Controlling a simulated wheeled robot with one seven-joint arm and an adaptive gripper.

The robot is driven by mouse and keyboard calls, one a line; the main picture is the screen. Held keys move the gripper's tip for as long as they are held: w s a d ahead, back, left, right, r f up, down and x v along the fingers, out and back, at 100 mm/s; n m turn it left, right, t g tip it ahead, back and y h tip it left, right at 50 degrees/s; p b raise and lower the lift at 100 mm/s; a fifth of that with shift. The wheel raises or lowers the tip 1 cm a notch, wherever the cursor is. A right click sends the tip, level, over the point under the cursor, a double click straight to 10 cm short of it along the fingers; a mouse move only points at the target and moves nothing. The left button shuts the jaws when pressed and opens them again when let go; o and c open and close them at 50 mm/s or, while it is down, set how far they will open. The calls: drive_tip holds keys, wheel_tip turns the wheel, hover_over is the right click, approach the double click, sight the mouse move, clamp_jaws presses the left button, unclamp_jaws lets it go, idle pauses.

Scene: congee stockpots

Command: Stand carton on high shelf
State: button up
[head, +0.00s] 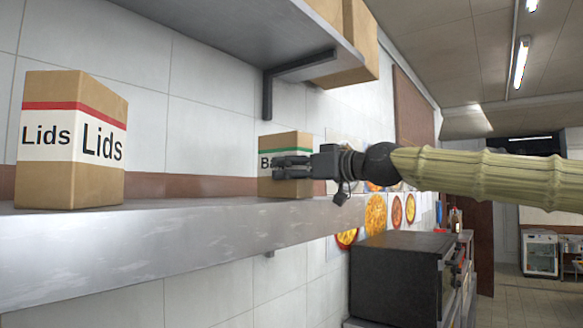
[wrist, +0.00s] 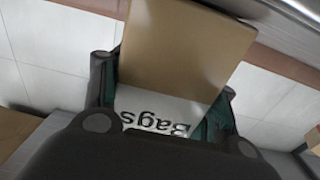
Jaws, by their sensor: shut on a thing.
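The carton (head: 292,143) is brown with a white label, a green stripe and letters starting "Ba". It is upright at the right end of the lower metal shelf (head: 190,245). My gripper (head: 292,167) comes in from the right and is shut on it. In the wrist view the carton (wrist: 185,50) sits between my fingers, and its label reads "Bags". I cannot tell whether its base touches the shelf. A high shelf (head: 250,25) runs along the wall above.
A brown "Lids" carton (head: 72,140) with a red stripe stands on the lower shelf at left. More brown cartons (head: 352,50) are on the high shelf's right end, above a bracket (head: 268,95). A dark oven (head: 400,270) stands below right. The lower shelf between the cartons is clear.

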drive_tip(key=shift+a+f, duration=0.1)
drive_tip(key=o, duration=1.2)
drive_tip(key=shift+o, duration=0.2)
drive_tip(key=b+v, duration=0.6)
drive_tip(key=v, duration=0.6)
